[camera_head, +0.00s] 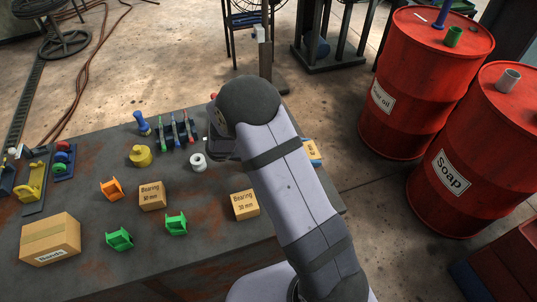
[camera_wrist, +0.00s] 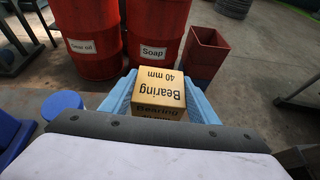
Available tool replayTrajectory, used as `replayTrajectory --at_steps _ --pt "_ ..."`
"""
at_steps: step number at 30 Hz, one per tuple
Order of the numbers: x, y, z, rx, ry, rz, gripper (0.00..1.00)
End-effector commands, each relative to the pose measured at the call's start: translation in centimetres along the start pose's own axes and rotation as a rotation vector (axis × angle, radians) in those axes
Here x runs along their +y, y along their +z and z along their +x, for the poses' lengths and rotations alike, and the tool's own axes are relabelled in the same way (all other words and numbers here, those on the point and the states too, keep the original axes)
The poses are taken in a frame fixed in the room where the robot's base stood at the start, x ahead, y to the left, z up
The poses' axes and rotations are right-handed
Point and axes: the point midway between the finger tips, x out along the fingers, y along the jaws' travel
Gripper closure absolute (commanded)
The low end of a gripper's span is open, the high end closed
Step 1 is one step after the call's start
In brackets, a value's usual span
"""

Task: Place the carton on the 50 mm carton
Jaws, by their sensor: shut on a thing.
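My gripper (camera_wrist: 160,92) has light blue fingers, shut on either side of a yellow-tan carton (camera_wrist: 158,98) marked "Bearing 40 mm". In the head view my arm hides most of the gripper; only a bit of the held carton (camera_head: 312,148) and a blue finger show, by the table's right edge. A small carton marked "Bearing" (camera_head: 152,196), whose size is blurred and could be 50 or 80 mm, rests on the table left of my arm. A carton marked "Bearing 30 mm" (camera_head: 244,204) rests beside my arm.
The table (camera_head: 190,245) also bears a large "Bands" carton (camera_head: 50,240), orange and green bins (camera_head: 119,239), a yellow weight-like piece (camera_head: 140,155), a white roll (camera_head: 198,161) and a tool rack (camera_head: 178,134). Red drums (camera_head: 415,85) stand beyond the table at right.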

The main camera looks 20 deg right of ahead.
Motion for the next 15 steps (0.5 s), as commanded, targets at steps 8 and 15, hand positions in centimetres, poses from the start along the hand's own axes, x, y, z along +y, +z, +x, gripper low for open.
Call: replayTrajectory --at_steps 8,15 --pt "0.7 -1.5 -1.9 -0.001 0.058 -0.022 0.73" --pt "2.4 -4.8 -9.2 0.001 0.235 -0.091 0.73"
